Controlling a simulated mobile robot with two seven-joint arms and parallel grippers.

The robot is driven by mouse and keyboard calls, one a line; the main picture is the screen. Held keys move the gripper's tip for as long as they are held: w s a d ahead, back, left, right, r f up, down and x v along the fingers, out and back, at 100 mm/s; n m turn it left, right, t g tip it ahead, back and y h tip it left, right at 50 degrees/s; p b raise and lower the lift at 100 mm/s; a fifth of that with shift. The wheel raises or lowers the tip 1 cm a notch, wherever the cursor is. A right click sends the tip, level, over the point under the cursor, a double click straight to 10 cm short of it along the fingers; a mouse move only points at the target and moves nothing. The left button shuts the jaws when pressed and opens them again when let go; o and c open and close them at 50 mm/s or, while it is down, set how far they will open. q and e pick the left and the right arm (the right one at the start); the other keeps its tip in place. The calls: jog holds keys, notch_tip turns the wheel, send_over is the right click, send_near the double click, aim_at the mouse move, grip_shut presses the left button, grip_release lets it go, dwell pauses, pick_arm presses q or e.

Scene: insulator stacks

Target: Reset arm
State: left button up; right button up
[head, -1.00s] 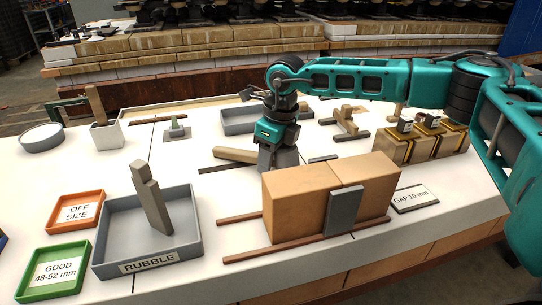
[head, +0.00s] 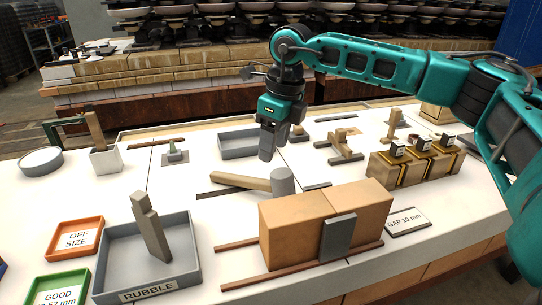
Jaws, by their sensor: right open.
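My right gripper (head: 274,146) hangs fingers down above the table, its arm reaching in from the right. It is open and empty. A mallet with a wooden handle (head: 238,181) and a grey head (head: 283,181) lies on the white table just below the fingers, apart from them. My left gripper is not in view.
Two tan blocks (head: 290,226) with a grey plate in front stand on brown rails near the front. A grey RUBBLE tray (head: 188,262) holds an upright piece. An orange OFF SIZE tray (head: 99,224) is left. Yellow-strapped blocks (head: 384,170) stand right, under my arm.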

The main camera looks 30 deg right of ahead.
jog(key=shift+s+r, duration=0.1)
jog(key=shift+r, duration=0.5)
